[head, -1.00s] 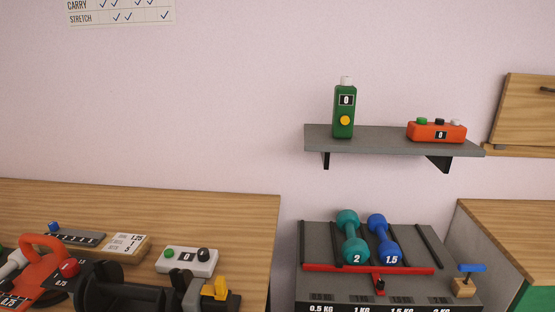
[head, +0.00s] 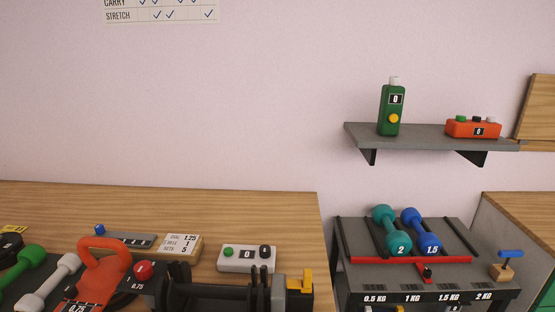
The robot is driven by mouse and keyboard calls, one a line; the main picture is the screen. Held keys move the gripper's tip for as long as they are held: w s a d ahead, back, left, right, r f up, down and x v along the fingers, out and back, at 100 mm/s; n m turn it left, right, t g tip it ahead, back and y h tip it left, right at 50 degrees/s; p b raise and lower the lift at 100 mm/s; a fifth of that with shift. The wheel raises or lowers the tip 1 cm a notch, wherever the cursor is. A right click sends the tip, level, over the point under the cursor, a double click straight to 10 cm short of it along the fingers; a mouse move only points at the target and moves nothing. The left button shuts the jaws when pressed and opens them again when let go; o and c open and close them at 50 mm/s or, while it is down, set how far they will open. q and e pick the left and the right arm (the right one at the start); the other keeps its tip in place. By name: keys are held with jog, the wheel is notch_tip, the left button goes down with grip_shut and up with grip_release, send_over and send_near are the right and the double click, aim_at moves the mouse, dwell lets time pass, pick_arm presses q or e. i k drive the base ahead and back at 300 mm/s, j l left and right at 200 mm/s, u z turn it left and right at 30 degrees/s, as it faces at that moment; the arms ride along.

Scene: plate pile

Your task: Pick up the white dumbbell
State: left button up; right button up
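The white dumbbell (head: 48,283) lies tilted on a dark mat or tray at the bottom left of the head view, on the wooden table. It is between a green dumbbell (head: 22,265) on its left and an orange-red piece with a loop handle (head: 98,262) on its right. Its near end is close to the picture's bottom edge. Neither of my grippers shows in the head view.
A black device with a yellow part (head: 300,283), a grey-white button box (head: 247,258) and a wooden block with a card (head: 181,246) are on the table (head: 290,212). A rack (head: 350,275) at right holds teal (head: 390,230) and blue (head: 421,230) dumbbells. A shelf (head: 430,138) hangs above.

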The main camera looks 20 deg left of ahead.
aim_at(71, 264)
jog(key=k+j, duration=0.15)
jog(key=j, duration=0.25)
jog(key=k+j, duration=0.1)
jog(key=j, duration=0.35)
jog(key=k+j, duration=0.15)
jog(key=j, duration=0.25)
jog(key=k+j, duration=0.1)
jog(key=j, duration=0.35)
